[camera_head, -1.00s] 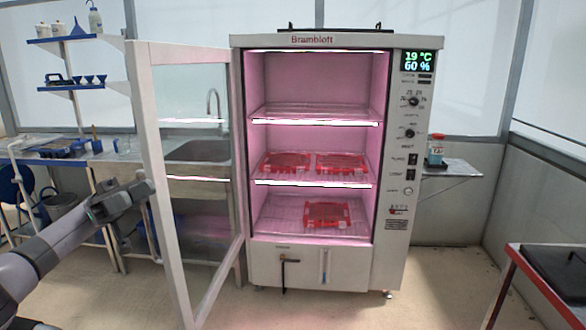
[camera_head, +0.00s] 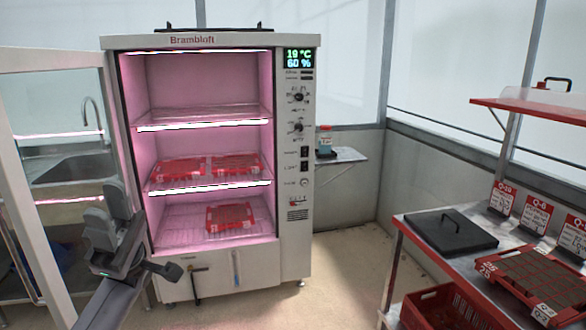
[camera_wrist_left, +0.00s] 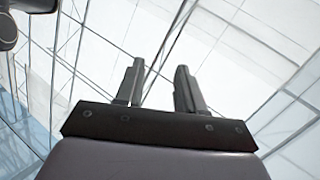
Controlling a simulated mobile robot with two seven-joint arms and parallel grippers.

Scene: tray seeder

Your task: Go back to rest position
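My left gripper (camera_head: 108,212) is in front of the open cabinet's left side, with its arm coming up from the bottom edge. In the left wrist view the left gripper (camera_wrist_left: 160,68) has its two fingers apart and nothing between them. The wrist view otherwise faces the pale glazed roof or walls. My right gripper is in neither view. The grow cabinet (camera_head: 298,230) stands open and lit pink, with red trays on its shelves: two on the middle shelf and one red tray (camera_head: 230,219) on the lower shelf.
The open glass door (camera_head: 40,235) stands at the left, close to my left arm. At the right, a bench (camera_head: 420,262) holds a black lid (camera_head: 450,232), a soil-filled red tray (camera_head: 497,294) and sign cards. A red crate (camera_head: 418,318) is below. Floor between is clear.

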